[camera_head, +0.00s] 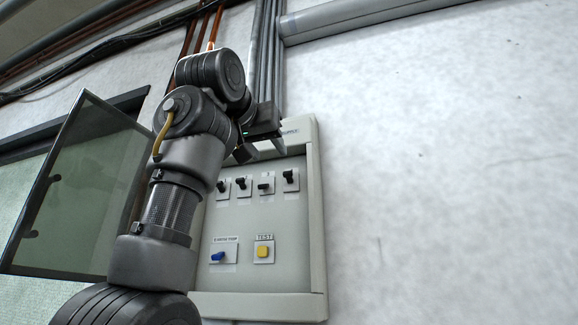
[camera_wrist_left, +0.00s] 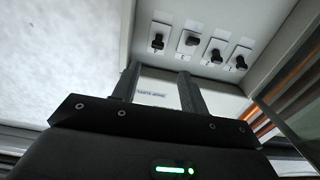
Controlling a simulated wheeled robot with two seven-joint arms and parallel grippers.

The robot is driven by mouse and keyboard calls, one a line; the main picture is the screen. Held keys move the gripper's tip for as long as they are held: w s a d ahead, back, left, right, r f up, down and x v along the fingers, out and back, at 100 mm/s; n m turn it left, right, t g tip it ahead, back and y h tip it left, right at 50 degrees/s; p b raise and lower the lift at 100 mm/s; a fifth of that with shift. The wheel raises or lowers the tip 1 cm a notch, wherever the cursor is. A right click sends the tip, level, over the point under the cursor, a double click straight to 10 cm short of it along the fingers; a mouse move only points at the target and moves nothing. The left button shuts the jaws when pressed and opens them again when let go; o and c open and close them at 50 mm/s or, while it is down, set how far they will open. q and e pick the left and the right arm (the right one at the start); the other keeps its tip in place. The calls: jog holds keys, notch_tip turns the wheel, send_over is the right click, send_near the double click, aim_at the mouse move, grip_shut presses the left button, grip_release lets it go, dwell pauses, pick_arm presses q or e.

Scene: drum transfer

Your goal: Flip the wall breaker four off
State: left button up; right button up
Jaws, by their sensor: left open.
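A pale wall panel (camera_head: 310,220) carries a row of dark breaker levers. From left to right in the head view they are one (camera_head: 221,185), another (camera_head: 241,183), a third (camera_head: 265,187) and the rightmost (camera_head: 290,178). The third lever lies more sideways than the others. The row looks reversed in the left wrist view, where the leftmost lever (camera_wrist_left: 157,43) is the rightmost in the head view. My left gripper (camera_head: 262,150) is open and empty above the row, in front of the panel's top label. My right gripper is out of view.
Below the levers are a blue switch (camera_head: 217,257) and a yellow TEST button (camera_head: 263,251). A tinted glass door (camera_head: 75,190) stands open at the left, behind my left arm. Grey conduits (camera_head: 268,60) run above the panel. The wall at the right is bare.

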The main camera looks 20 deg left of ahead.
aim_at(288, 172)
pick_arm(q)
jog(key=w+p, duration=0.2)
jog(key=w, duration=0.1)
jog(key=w+p, duration=0.1)
jog(key=w, duration=0.2)
jog(key=w+d+p, duration=0.1)
jog(key=w+p, duration=0.1)
jog(key=w, duration=0.2)
jog(key=shift+w+p, duration=0.1)
jog(key=shift+p, duration=0.25)
jog(key=shift+d, duration=0.15)
jog(key=shift+r, duration=0.1)
